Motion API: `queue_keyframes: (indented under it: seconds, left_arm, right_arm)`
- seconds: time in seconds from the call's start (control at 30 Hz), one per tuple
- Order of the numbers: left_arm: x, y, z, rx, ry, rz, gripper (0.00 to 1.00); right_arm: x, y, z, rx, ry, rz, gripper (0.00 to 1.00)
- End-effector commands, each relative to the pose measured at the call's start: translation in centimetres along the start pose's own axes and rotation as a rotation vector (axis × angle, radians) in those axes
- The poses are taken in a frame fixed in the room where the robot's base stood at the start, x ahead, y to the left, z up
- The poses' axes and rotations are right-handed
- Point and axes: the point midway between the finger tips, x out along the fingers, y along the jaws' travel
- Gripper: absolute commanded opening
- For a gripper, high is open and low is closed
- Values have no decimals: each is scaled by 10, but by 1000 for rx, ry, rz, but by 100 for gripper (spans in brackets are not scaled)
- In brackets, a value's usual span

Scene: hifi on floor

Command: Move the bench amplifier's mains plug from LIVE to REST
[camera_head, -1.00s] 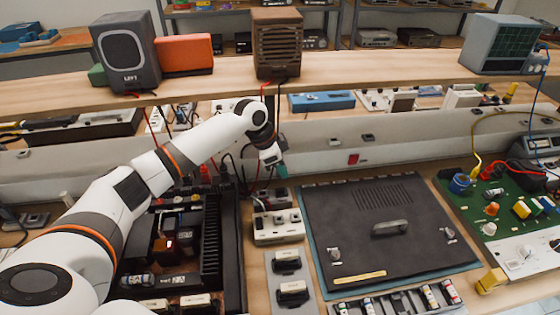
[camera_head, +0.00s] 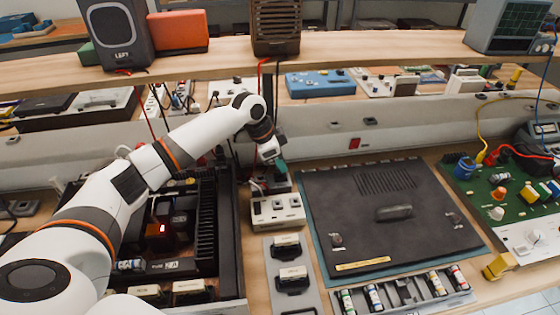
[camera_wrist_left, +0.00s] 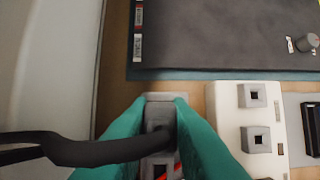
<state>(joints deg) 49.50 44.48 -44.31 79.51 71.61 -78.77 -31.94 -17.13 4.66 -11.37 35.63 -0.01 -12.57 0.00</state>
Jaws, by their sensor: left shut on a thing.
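My left gripper (camera_head: 280,168) is behind the white socket block (camera_head: 277,212) in the head view. In the left wrist view its teal fingers (camera_wrist_left: 160,125) are shut on a grey plug (camera_wrist_left: 158,113) with a thick black cable (camera_wrist_left: 85,150) leading off left. The plug is beside the white block (camera_wrist_left: 240,100), which has grey square sockets, not over it. Whether the plug touches anything below is hidden by the fingers. No LIVE or REST label is readable. My right gripper is not in view.
A dark panel with a handle (camera_head: 385,232) lies right of the block. An open chassis with black fins (camera_head: 212,225) is to the left. A grey plate with black fittings (camera_head: 270,260) lies in front. A shelf with a speaker (camera_head: 118,30) runs behind.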

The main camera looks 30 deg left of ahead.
Motion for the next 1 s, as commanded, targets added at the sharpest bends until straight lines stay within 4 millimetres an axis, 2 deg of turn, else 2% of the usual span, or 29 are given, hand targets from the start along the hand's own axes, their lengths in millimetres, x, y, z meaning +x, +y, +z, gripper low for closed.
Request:
queue_keyframes:
  seconds: [1.0]
  left_arm:
    - [0,0,0,0,0,0,0]
  right_arm:
    - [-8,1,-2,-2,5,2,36]
